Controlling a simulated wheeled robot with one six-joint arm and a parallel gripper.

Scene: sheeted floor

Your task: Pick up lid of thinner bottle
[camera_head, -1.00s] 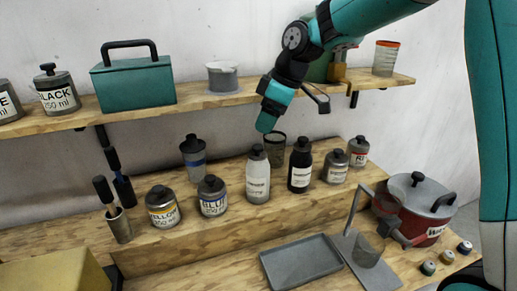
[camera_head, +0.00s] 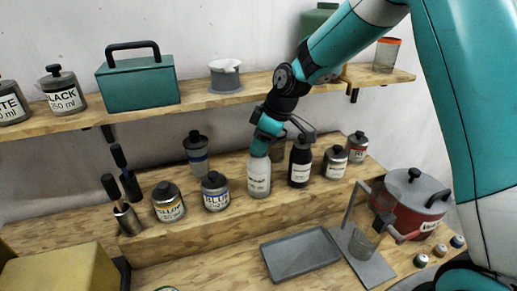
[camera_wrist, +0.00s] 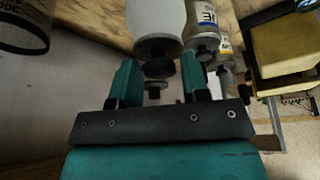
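A pale grey bottle (camera_head: 259,182) with a white label stands on the middle wooden step; its print is too small to read. My gripper (camera_head: 262,143) is at its top and hides its lid in the head view. In the wrist view my gripper (camera_wrist: 158,78) is open, with its two teal fingers apart. The bottle (camera_wrist: 157,18) shows there with its dark lid (camera_wrist: 160,67) between the fingers. I see a gap on either side of the lid.
A black bottle (camera_head: 300,170) stands close right of the pale bottle. A blue paint can (camera_head: 215,195) and a yellow one (camera_head: 168,206) stand to its left. A grey tray (camera_head: 301,258) lies in front, beside a red pot (camera_head: 408,212). The upper shelf (camera_head: 205,101) is behind.

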